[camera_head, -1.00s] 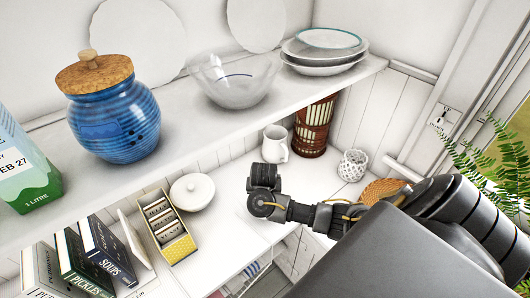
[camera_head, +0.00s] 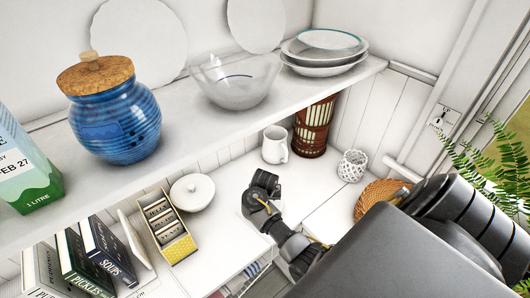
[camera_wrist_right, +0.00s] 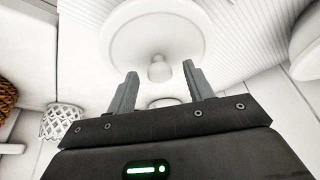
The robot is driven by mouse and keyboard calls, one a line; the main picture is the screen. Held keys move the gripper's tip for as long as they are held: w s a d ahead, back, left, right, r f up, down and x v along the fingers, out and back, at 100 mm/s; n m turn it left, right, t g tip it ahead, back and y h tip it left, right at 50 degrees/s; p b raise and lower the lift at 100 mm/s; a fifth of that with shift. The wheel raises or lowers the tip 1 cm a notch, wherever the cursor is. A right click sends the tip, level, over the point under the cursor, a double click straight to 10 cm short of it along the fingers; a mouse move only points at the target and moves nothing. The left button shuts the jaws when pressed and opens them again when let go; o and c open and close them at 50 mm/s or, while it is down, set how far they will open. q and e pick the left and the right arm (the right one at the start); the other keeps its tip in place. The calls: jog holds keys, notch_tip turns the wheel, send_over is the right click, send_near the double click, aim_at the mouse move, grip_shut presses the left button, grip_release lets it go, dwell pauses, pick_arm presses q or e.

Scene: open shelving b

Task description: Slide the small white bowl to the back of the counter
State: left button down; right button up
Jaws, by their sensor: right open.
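My left gripper is not in view.
A white mug (camera_head: 274,145) and a brown woven cylinder (camera_head: 314,125) stand behind my gripper. A white lattice holder (camera_head: 352,165) is to its right. The yellow box (camera_head: 178,250) flanks the bowl. The shelf (camera_head: 240,118) with a blue jar (camera_head: 116,125) overhangs the counter.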

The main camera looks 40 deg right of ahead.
jog(key=c, duration=1.1)
jog(key=shift+o, duration=0.2)
jog(key=shift+w+d+b, duration=0.15)
jog(key=shift+w+b, duration=0.8)
jog(key=shift+w, duration=1.9)
jog(key=w+d+b, duration=0.1)
jog(key=w+b, duration=1.3)
jog(key=w, duration=0.3)
jog(key=shift+w+d, duration=0.15)
jog(key=shift+d, duration=0.1)
